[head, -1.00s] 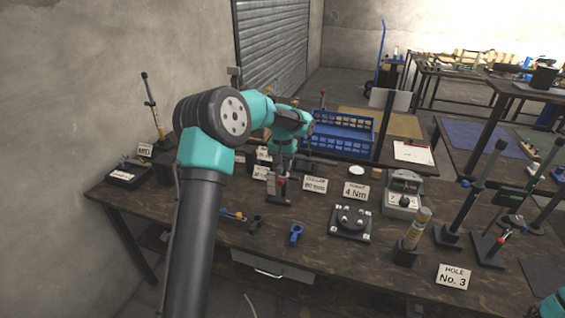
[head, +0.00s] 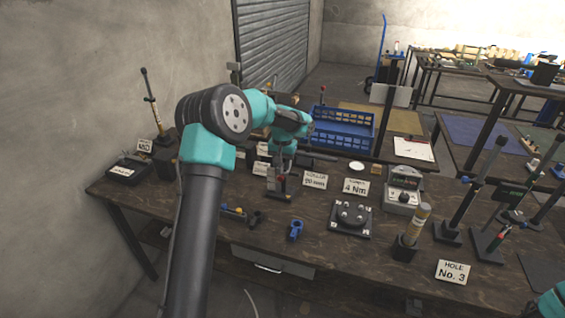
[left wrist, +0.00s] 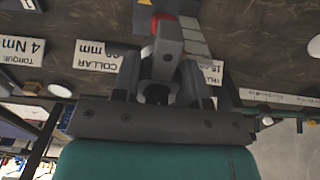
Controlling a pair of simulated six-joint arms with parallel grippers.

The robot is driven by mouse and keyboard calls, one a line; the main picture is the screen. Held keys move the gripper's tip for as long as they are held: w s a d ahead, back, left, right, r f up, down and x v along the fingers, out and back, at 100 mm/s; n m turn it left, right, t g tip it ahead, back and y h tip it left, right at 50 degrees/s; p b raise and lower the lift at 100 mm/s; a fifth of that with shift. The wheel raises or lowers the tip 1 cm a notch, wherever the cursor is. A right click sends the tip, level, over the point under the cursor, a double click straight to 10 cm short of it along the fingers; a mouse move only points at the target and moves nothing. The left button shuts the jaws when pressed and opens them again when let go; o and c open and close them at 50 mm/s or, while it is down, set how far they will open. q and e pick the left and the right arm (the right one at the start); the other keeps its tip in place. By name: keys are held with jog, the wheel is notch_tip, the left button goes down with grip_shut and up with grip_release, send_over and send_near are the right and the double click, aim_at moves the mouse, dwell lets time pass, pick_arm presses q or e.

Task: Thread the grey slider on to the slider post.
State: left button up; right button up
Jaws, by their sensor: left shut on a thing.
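My left gripper (head: 276,180) is over the back middle of the bench, pointing down. In the left wrist view its fingers (left wrist: 160,85) are closed around a grey block-like piece, the grey slider (left wrist: 168,45). A red part (left wrist: 160,20) shows just beyond the slider, close to it; I cannot tell whether they touch. In the head view the slider is small and partly hidden by the gripper. I cannot tell for sure which upright is the slider post; several thin posts stand on the bench. My right gripper is out of view.
A blue crate (head: 343,141) stands behind the gripper. Label cards, including the 4 Nm card (head: 356,187), lie to the right. A black round fixture (head: 351,217), a blue clip (head: 296,229) and a grey meter (head: 403,189) are on the bench. Tall tools stand at the right.

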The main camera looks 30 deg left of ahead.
aim_at(284, 162)
pick_arm(q)
jog(key=shift+f, duration=0.65)
jog(key=o, duration=1)
jog(key=shift+a, duration=0.15)
jog(key=shift+r, duration=0.15)
jog(key=shift+w+r, duration=0.1)
jog(key=shift+r, duration=0.15)
notch_tip(284, 162, up, 17)
jog(key=shift+d+f, duration=0.15)
jog(key=shift+d, duration=0.15)
jog(key=shift+f, duration=0.1)
dwell(0.3)
